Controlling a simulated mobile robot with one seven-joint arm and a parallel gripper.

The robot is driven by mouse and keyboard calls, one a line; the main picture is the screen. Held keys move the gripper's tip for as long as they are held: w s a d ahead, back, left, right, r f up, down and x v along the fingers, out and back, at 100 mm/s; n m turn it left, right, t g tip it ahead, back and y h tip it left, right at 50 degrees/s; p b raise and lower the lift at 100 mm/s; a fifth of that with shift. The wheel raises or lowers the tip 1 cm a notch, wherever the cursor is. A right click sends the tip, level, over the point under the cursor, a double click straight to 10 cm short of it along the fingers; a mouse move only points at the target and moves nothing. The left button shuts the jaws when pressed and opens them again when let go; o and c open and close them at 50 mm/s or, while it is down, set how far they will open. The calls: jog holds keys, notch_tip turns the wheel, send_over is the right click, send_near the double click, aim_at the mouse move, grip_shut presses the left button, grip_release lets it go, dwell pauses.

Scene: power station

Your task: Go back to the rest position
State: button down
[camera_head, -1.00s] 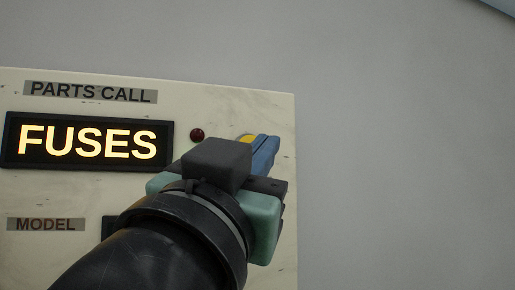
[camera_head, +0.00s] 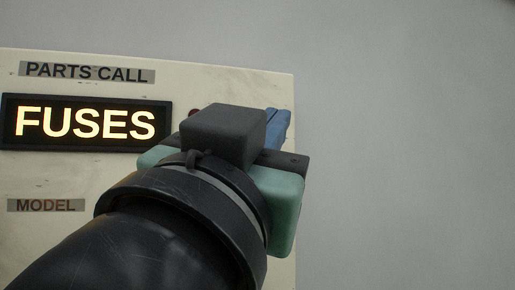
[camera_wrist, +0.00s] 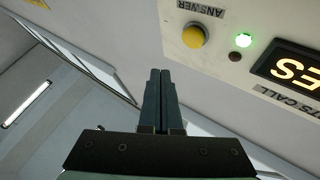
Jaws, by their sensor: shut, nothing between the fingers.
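My gripper (camera_head: 279,122) is in front of the right side of a cream panel (camera_head: 190,80) in the head view. In the wrist view its two dark fingers (camera_wrist: 160,85) lie side by side, shut, with nothing between them. They point toward the panel but stand apart from the yellow button (camera_wrist: 194,36), which is to the right of the tips. In the head view my wrist and gripper hide the button and part of the panel.
The panel has a lit "FUSES" display (camera_head: 86,122), a "PARTS CALL" label (camera_head: 87,72) and a "MODEL" label (camera_head: 45,205). A green lamp (camera_wrist: 243,40) glows above a dark red one (camera_wrist: 235,56). Plain grey wall (camera_head: 410,150) fills the right of the head view.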

jog(key=s+f+n+t+y+b, duration=0.2)
jog(key=f+n+y+b, duration=0.1)
jog(key=f, duration=0.4)
jog(key=s+a+f+n+t+y+b, duration=0.1)
jog(key=f+n+t+y+b, duration=0.2)
jog(key=f+y+b, duration=0.2)
notch_tip(320, 180, down, 4)
jog(key=b, duration=0.2)
jog(key=shift+s+r+n+b, duration=0.2)
jog(key=shift+s+n+b, duration=0.1)
jog(key=shift+s+b, duration=0.05)
